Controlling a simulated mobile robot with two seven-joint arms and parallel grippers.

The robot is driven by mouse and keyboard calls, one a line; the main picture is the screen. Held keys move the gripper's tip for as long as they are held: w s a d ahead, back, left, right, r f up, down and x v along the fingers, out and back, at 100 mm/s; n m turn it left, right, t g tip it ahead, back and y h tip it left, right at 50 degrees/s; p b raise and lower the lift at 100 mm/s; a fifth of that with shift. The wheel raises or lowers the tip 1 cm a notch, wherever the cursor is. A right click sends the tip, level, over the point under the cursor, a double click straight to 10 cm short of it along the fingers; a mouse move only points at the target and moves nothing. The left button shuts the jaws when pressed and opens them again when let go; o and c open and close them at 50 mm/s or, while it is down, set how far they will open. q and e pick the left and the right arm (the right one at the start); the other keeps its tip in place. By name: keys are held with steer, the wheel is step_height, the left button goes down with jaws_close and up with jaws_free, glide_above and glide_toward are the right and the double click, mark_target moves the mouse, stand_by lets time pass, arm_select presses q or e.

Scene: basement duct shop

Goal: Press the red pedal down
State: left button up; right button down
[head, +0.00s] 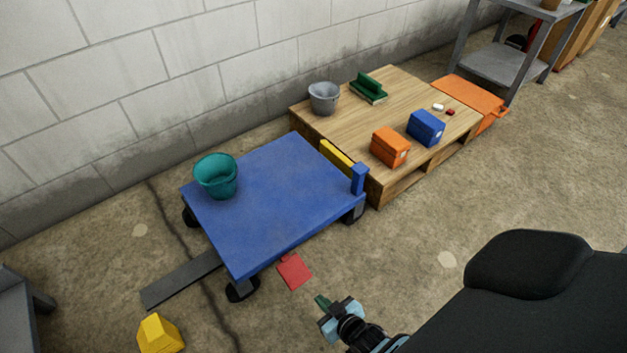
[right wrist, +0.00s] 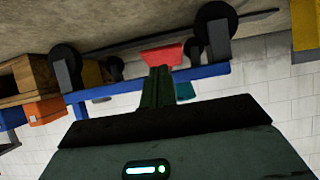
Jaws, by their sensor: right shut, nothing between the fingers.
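The red pedal (head: 293,271) sticks out from under the near edge of the blue cart (head: 268,190). It also shows in the right wrist view (right wrist: 162,55), just beyond my fingertips. My right gripper (head: 321,300) is shut and empty, below and to the right of the pedal in the head view, with a small gap of floor between them. In the right wrist view its green fingers (right wrist: 159,72) are together and overlap the pedal's edge in the picture; I cannot tell contact from that view. My left gripper is not in view.
A teal bucket (head: 216,177) stands on the cart. A wooden pallet platform (head: 330,125) beside it bears a grey bucket (head: 324,98), an orange box (head: 390,147) and a blue box (head: 426,127). A yellow block (head: 160,334) lies at the lower left.

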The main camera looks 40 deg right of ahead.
steer(key=shift+s+f, duration=0.2)
steer(key=shift+s, duration=1.55)
